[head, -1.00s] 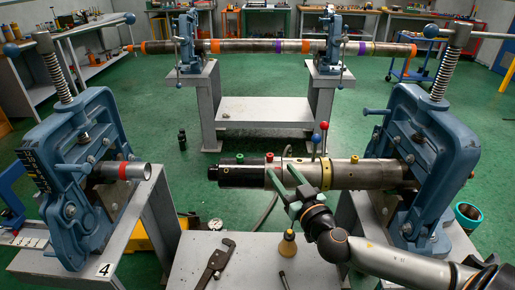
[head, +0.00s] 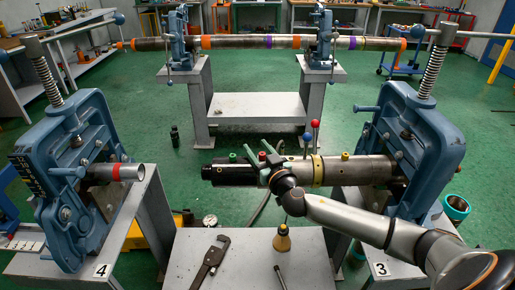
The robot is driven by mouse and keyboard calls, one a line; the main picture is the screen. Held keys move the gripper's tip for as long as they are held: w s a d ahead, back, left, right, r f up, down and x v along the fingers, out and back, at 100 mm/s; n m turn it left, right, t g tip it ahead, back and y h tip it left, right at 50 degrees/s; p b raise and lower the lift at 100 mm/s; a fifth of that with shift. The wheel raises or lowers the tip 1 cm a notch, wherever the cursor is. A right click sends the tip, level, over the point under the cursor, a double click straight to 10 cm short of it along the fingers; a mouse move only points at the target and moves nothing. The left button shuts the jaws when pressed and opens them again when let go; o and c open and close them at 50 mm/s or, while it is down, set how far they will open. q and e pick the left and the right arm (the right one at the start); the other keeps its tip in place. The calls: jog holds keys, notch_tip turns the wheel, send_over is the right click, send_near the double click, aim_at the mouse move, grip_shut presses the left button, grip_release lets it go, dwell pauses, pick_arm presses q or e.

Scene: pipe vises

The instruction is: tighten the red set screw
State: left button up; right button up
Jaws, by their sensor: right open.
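The red set screw (head: 261,156) stands on top of the dark and steel cylindrical tool (head: 325,171), which is held in the right blue vise (head: 425,135). My right gripper (head: 257,149) has green fingers spread open around the level of the red screw, at its near side and above it. Whether a finger touches the screw I cannot tell. A green screw (head: 233,157) sits left of it and a yellow screw (head: 345,156) sits to the right. My left gripper is not in view.
A red-tipped lever (head: 314,124) and a blue-tipped lever (head: 307,137) rise just right of the gripper. A low grey table (head: 190,264) in front holds a pipe wrench (head: 210,262) and a brass-coloured oil can (head: 282,239). The left vise (head: 75,180) holds a short pipe.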

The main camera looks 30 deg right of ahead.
jog(key=shift+c, duration=0.3)
grip_shut()
dwell(0.3)
